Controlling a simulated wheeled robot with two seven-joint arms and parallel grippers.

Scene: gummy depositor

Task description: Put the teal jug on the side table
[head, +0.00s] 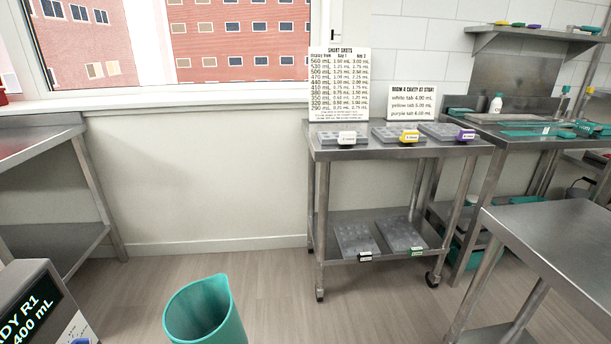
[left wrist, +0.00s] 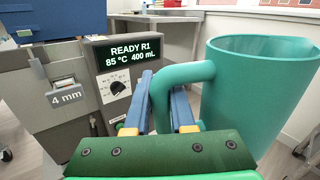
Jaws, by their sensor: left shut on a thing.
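The teal jug (head: 207,315) shows at the bottom of the head view, upright, its lower part cut off by the frame. In the left wrist view the jug (left wrist: 262,95) fills the right side, its handle reaching left. My left gripper (left wrist: 160,108) is shut on the handle. The jug's contents cannot be seen. Steel tables stand at the left (head: 45,140) and right front (head: 560,235) of the head view; I cannot tell which is the side table. My right gripper is not in view.
The depositor (left wrist: 65,110) reads "READY R1, 85 °C, 400 mL", close left of the jug; its corner (head: 35,300) shows in the head view. A wheeled steel cart (head: 340,153) holds several moulds with tabs and two signs. Bare floor (head: 270,280) lies between.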

